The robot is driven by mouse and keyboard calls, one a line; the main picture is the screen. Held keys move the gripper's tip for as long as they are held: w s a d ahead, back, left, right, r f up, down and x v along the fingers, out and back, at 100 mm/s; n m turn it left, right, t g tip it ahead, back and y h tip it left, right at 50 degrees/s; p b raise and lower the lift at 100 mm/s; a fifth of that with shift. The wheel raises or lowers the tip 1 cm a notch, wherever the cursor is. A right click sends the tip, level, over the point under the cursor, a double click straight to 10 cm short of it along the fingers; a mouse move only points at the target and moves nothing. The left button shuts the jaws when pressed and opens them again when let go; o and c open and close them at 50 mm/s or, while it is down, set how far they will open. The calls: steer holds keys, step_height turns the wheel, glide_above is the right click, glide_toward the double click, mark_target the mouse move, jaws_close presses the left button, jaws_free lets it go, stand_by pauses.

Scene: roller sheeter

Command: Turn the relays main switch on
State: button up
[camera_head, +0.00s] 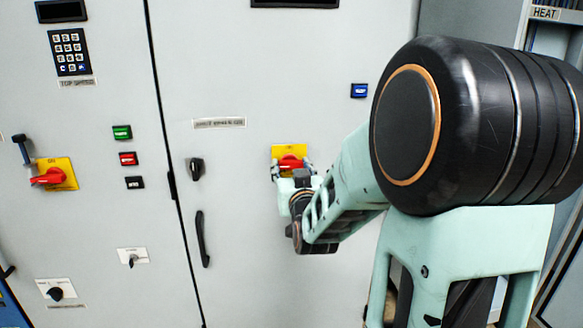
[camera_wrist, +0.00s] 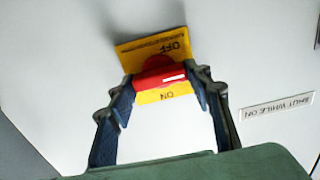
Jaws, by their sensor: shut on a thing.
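A red rotary switch handle (camera_head: 290,162) sits on a yellow plate (camera_head: 290,150) on the right-hand grey cabinet door. In the wrist view the red handle (camera_wrist: 160,77) lies nearly crosswise on its yellow plate (camera_wrist: 133,49), which bears OFF on one side and ON on the other, both upside down in that picture. My gripper (camera_head: 291,170) is at this switch. In the wrist view my gripper (camera_wrist: 163,80) has one finger at each end of the handle and is shut on it. My arm hides the door below and to the right of the switch.
A second red switch on a yellow plate (camera_head: 67,163) is on the left door. A black knob (camera_head: 196,169) and a long black door handle (camera_head: 203,238) stick out left of my gripper. A blue button (camera_head: 359,90) is above right. A label (camera_head: 219,123) is on the door.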

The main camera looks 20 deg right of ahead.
steer(key=shift+m, duration=0.3)
steer(key=m+b, duration=0.1)
steer(key=m, duration=0.2)
steer(key=shift+m+b, duration=0.3)
steer(key=shift+b, duration=0.05)
steer(key=m+b, duration=0.1)
steer(key=m, duration=0.3)
steer(key=shift+f+m+b, duration=0.1)
steer(key=shift+m+b, duration=0.2)
steer(key=shift+b, duration=0.1)
steer(key=m+b, duration=0.2)
steer(key=m, duration=0.2)
steer(key=shift+m, duration=0.3)
steer(key=shift+d+m+b, duration=0.1)
steer(key=shift+m+b, duration=0.8)
steer(key=shift+m, duration=1.3)
steer(key=o, duration=1.2)
steer(key=shift+c, duration=0.2)
